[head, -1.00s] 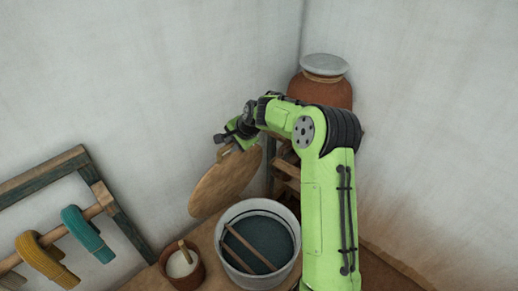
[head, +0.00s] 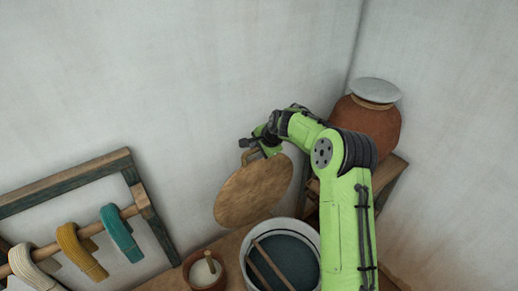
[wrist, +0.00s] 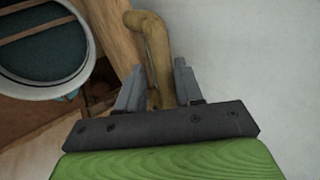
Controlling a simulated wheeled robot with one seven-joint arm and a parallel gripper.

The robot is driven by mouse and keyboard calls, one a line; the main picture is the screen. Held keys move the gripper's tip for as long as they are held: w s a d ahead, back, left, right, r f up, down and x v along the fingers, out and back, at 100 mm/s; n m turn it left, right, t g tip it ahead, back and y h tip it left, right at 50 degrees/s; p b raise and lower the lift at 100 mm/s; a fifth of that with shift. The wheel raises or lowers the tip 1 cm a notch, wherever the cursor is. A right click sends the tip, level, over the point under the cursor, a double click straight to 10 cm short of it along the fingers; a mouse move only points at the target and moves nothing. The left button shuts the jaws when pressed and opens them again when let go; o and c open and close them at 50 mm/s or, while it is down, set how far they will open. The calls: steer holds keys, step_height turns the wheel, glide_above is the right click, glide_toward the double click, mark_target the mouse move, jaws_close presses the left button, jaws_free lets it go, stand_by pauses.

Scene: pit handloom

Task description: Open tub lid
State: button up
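The round wooden lid (head: 250,195) is raised and steeply tilted, above and behind the open tub (head: 309,240). The tub is a pale bucket with dark liquid inside and wooden sticks across it; part of it shows in the wrist view (wrist: 88,78). The lid's wooden handle (wrist: 153,45) lies between my two fingers in the wrist view. My gripper (head: 250,150) is at the lid's upper edge, with its fingers (wrist: 158,85) closed on the handle. My arm hides the tub's right side.
A small clay pot (head: 197,280) with white contents and a stick stands left of the tub. A wooden rack (head: 75,185) with coloured yarn hanks is at the left. A clay jar (head: 372,122) stands on a wooden stand at the right. White walls are close behind.

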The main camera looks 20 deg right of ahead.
steer(key=shift+o, duration=0.9)
steer(key=shift+f, duration=0.35)
steer(key=shift+w, duration=0.25)
steer(key=b+v, duration=0.2)
steer(key=v, duration=1.4)
steer(key=shift+f, duration=0.15)
